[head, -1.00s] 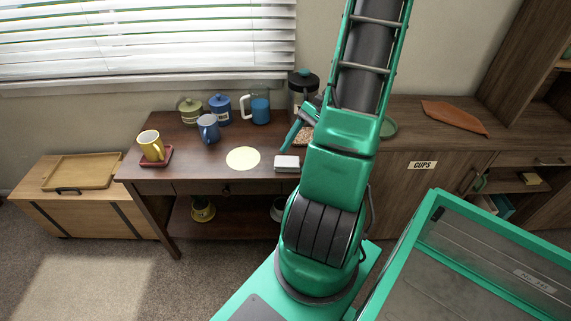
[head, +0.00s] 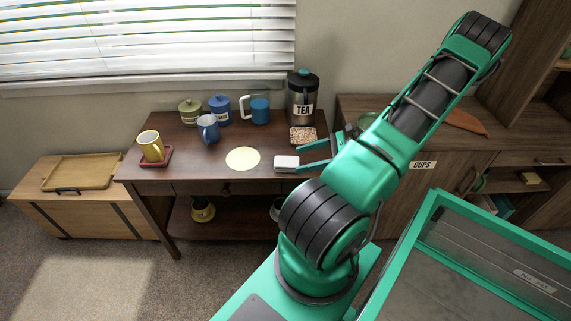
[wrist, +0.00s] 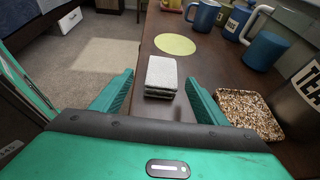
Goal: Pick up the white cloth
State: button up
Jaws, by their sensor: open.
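The white cloth (head: 287,162) is a small folded stack lying near the front right edge of the dark wooden table. In the wrist view the white cloth (wrist: 161,76) sits ahead of and between my fingers, apart from both. My gripper (head: 305,155) is open, with its two teal fingers pointing left toward the cloth. In the wrist view my gripper (wrist: 156,97) has its fingers spread wider than the cloth, with nothing held.
A speckled square mat (head: 303,136) lies just behind the gripper, and a TEA canister (head: 303,98) stands behind that. A pale yellow round mat (head: 243,159) lies left of the cloth. A blue mug (head: 208,128) and a yellow mug (head: 151,146) stand farther left.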

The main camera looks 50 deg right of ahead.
aim_at(290, 161)
jog(key=shift+d+x, duration=0.1)
jog(key=shift+x, duration=1.65)
jog(key=shift+d+x, duration=0.15)
jog(key=shift+x, duration=1.55)
jog(key=shift+w, duration=0.2)
jog(key=c, duration=1.1)
